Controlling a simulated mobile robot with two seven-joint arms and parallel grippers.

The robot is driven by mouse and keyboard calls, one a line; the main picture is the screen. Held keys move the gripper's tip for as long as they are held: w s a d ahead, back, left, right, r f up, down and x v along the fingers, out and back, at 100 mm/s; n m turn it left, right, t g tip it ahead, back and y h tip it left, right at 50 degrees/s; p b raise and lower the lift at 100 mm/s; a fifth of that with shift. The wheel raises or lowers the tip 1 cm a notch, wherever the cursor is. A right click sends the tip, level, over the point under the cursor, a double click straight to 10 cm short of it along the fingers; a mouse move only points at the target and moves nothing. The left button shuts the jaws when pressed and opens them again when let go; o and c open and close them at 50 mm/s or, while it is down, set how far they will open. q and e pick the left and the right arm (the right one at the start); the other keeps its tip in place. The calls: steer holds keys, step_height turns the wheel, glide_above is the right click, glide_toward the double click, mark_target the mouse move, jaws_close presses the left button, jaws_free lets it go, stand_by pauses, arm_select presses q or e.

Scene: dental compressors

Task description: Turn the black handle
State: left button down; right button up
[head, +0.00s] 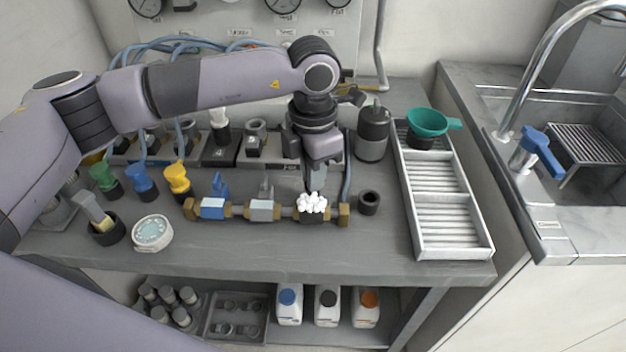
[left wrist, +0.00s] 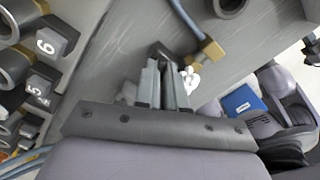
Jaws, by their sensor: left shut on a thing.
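My left gripper (head: 315,182) reaches down from above onto the right end of the brass-ended valve row (head: 262,210). In the left wrist view its two fingers (left wrist: 164,70) are close together, shut on the black handle (left wrist: 159,49), of which only a dark end shows beyond the tips. In the head view the handle is mostly hidden by the gripper. A black valve body or cup with white balls (head: 312,203) sits just below the fingers. The row's blue handle (head: 220,185) and grey handle (head: 265,189) stand upright to the left. My right gripper is not in view.
A dark grey bottle (head: 372,133) and a small black ring (head: 369,202) stand right of the gripper. A slatted tray (head: 452,252) with a teal funnel (head: 428,122) lies farther right. Yellow, blue and green knobs and a round gauge (head: 152,233) are left.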

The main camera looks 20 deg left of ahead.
arm_select(q)
steer(key=m+b, duration=0.1)
steer(key=m, duration=0.2)
steer(key=shift+m+b, duration=0.3)
steer(key=shift+b, duration=0.1)
steer(key=shift+m+b, duration=0.4)
steer(key=shift+m, duration=0.8)
steer(key=c, duration=1.2)
jaws_free()
steer(key=shift+r, duration=0.1)
step_height(320, 180, up, 7)
steer(key=shift+r, duration=0.1)
